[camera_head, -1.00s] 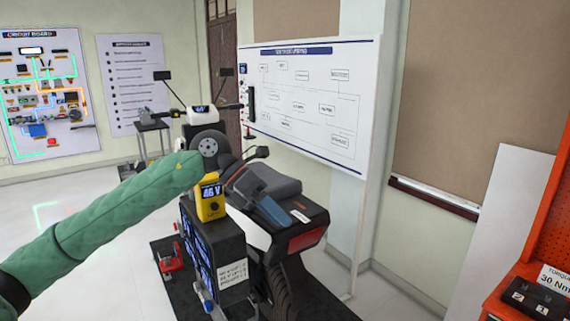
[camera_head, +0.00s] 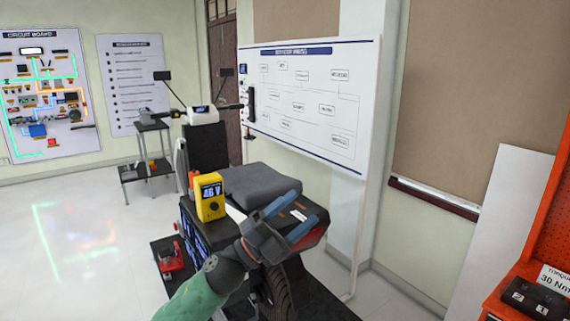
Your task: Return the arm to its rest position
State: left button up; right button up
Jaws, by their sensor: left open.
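My left gripper (camera_head: 300,210) is open, with its two blue fingers apart and pointing up and to the right. It appears in front of the rear of the motorcycle (camera_head: 262,184), below the grey seat. I see nothing between the fingers. My green-sleeved left arm comes in from the bottom of the picture and covers part of the motorcycle's lower rear side. My right gripper is not in view.
A yellow meter (camera_head: 210,198) stands on the dark unit left of the gripper. A red stand (camera_head: 172,262) sits on the black base. A whiteboard (camera_head: 315,105) stands behind. An orange workbench (camera_head: 548,250) is at right. The floor at left is clear.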

pick_arm(q)
jog(key=a+f+n+t+y, duration=0.3)
jog(key=a+f+n+y, duration=0.2)
jog(key=f+n+y, duration=0.3)
jog(key=s+a+f+n+t+y, duration=0.1)
jog(key=a+f+n+t+y, duration=0.2)
jog(key=a+f+n+y, duration=0.45)
jog(key=a+f+n+t+y, duration=0.35)
jog(key=f+n+y, duration=0.25)
jog(key=f+n, duration=0.5)
jog(key=s+a+f+n+g+y, duration=0.1)
jog(key=s+a+f+g, duration=0.2)
jog(key=s+f+g, duration=0.35)
jog(key=s+a+f+n+g, duration=0.25)
jog(key=s+f, duration=0.55)
jog(key=s, duration=0.4)
jog(key=s+a+f+n+g+y, duration=0.1)
jog(key=s+a+f+g, duration=0.1)
jog(key=s+f+g, duration=0.6)
jog(key=s+d+f, duration=0.1)
jog(key=s+f, duration=0.1)
jog(key=f, duration=1)
jog(key=s+d+f, duration=0.1)
jog(key=s+f, duration=0.1)
jog(key=f, duration=1)
jog(key=s+d+f, duration=0.1)
jog(key=s+f, duration=0.2)
jog(key=f, duration=1)
jog(key=shift+d, duration=0.3)
